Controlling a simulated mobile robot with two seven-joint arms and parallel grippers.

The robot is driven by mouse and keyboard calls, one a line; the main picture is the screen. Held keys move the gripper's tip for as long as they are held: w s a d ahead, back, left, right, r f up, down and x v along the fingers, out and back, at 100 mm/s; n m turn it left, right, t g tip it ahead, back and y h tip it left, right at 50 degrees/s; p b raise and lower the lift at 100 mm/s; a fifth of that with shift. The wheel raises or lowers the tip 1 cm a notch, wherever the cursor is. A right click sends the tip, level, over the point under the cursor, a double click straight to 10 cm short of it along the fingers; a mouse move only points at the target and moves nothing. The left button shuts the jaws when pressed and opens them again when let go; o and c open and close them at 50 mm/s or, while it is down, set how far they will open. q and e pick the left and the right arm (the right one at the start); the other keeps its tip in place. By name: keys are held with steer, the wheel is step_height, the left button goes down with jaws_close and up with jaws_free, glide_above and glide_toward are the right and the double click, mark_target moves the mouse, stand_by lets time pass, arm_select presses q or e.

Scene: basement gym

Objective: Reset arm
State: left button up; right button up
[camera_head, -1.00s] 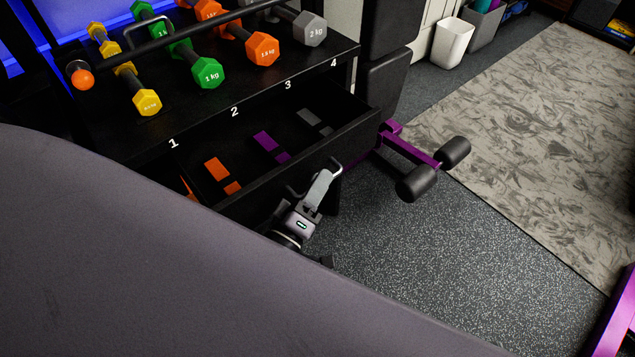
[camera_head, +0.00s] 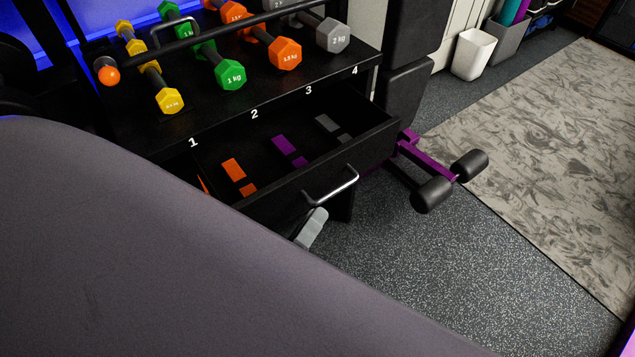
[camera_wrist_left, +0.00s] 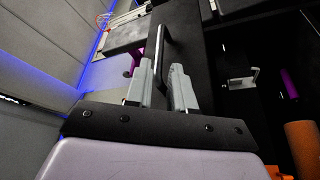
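My left gripper (camera_head: 312,228) shows only in part in the head view, as a grey finger just below the silver handle (camera_head: 331,187) of the open black drawer (camera_head: 285,198). In the left wrist view the two grey fingers of the left gripper (camera_wrist_left: 161,86) stand apart. The handle bar (camera_wrist_left: 161,55) shows between them in that view, with no contact visible. In the head view, finger and handle look apart. The rest of the left gripper is hidden behind a large grey surface that looks like my own arm. My right gripper is in neither view.
A dumbbell rack holds yellow (camera_head: 169,101), green (camera_head: 230,74), orange (camera_head: 284,54) and grey dumbbells (camera_head: 333,35) above the drawer. A purple-framed bench part with black foam rollers (camera_head: 432,195) stands right of it. The speckled floor (camera_head: 410,270) in front is clear.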

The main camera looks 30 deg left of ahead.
arm_select(q)
steer(key=s+d+f+m+g+h, duration=0.15)
steer(key=s+f+m+g, duration=0.5)
steer(key=m, duration=0.65)
step_height(320, 180, up, 8)
steer(key=a+g+p, duration=0.2)
steer(key=g+p, duration=0.1)
steer(key=p, duration=0.9)
steer(key=shift+w+r+m+p, duration=0.2)
steer(key=shift+r+m+p, duration=0.05)
steer(key=shift+m+p, duration=0.05)
steer(key=shift+a+g, duration=0.1)
steer(key=shift+g, duration=0.15)
